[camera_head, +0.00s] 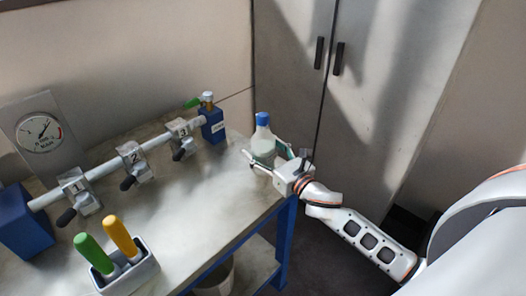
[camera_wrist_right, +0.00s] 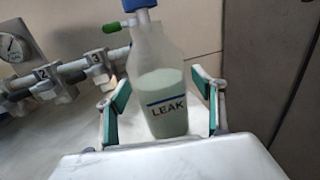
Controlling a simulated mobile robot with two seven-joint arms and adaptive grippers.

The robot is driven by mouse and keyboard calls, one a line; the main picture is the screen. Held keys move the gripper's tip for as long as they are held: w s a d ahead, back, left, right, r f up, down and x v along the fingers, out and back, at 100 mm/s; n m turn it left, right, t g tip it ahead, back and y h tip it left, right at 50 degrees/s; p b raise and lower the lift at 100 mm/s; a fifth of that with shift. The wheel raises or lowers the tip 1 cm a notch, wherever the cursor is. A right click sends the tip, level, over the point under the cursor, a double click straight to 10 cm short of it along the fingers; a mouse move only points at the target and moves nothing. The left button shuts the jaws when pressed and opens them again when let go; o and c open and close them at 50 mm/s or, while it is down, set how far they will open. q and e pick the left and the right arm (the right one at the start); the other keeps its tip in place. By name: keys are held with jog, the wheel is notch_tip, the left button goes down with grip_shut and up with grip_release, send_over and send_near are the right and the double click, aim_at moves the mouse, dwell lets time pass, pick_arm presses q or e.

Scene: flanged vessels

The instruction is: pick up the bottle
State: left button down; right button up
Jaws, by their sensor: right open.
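The bottle (camera_head: 264,140) stands upright near the table's far right corner, with a blue cap and pale body. In the right wrist view the bottle (camera_wrist_right: 160,85) holds pale green liquid and has a label reading "LEAK". My right gripper (camera_head: 262,160) is at the bottle, coming from the right. In the wrist view its two green-padded fingers (camera_wrist_right: 162,108) are spread, one on each side of the bottle, with gaps visible. The bottle's lower part is partly hidden by the gripper in the head view. My left gripper is not in view.
A pipe (camera_head: 105,166) with numbered clamps runs along the table (camera_head: 200,205) between blue blocks. A gauge (camera_head: 40,133) stands at the left. A holder (camera_head: 130,275) with green and yellow handles is in front. A cabinet (camera_head: 375,90) stands behind.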

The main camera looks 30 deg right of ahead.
jog(key=shift+w, duration=0.1)
jog(key=c, duration=1.6)
jog(key=shift+o, duration=0.2)
jog(key=shift+r, duration=0.1)
